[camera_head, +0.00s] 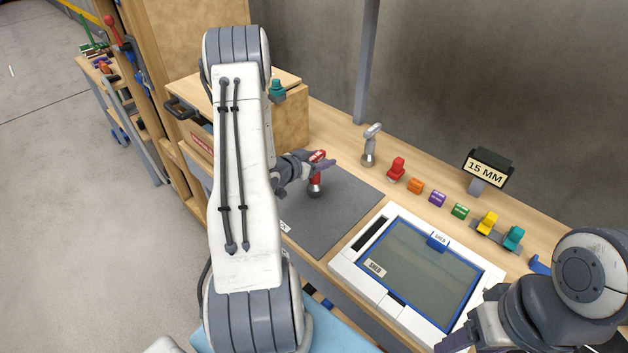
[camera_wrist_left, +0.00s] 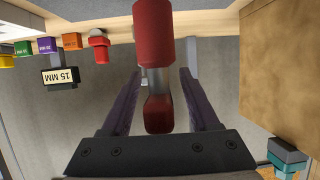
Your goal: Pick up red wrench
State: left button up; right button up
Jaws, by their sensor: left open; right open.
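The red wrench (camera_head: 316,180) stands upright on a dark grey mat (camera_head: 338,208) on the bench, with a red top and a silver middle. In the left wrist view the wrench (camera_wrist_left: 154,32) runs down between the fingers. My left gripper (camera_head: 313,163) is open, with its purple fingers on either side of the wrench. In the left wrist view, gaps show between the wrench and both fingers of that gripper (camera_wrist_left: 160,80). My right gripper (camera_head: 462,334) is at the bottom right, away from the wrench and partly cut off by the frame.
A silver tool (camera_head: 370,146) stands behind the mat. A row of coloured blocks, with a red one (camera_head: 396,169) nearest, runs along the back. A "15 MM" sign (camera_head: 486,170) stands behind them. A white tray with a glassy panel (camera_head: 345,270) lies right of the mat. A wooden box (camera_head: 291,125) stands left.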

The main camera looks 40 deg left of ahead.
aim_at(321, 152)
pick_arm(q)
grip_shut()
jog(key=shift+r, duration=0.2)
jog(key=shift+r+p, duration=0.7)
notch_tip(321, 152, up, 2)
jog(key=shift+r+p, duration=0.25)
jog(key=shift+p, duration=0.75)
jog(key=s+d+r+p, duration=0.6)
jog(key=s+p, duration=0.2)
jog(key=s, duration=0.1)
jog(key=shift+s+d+r, duration=0.3)
jog(key=shift+s+r, duration=0.05)
jog(key=shift+r, duration=0.05)
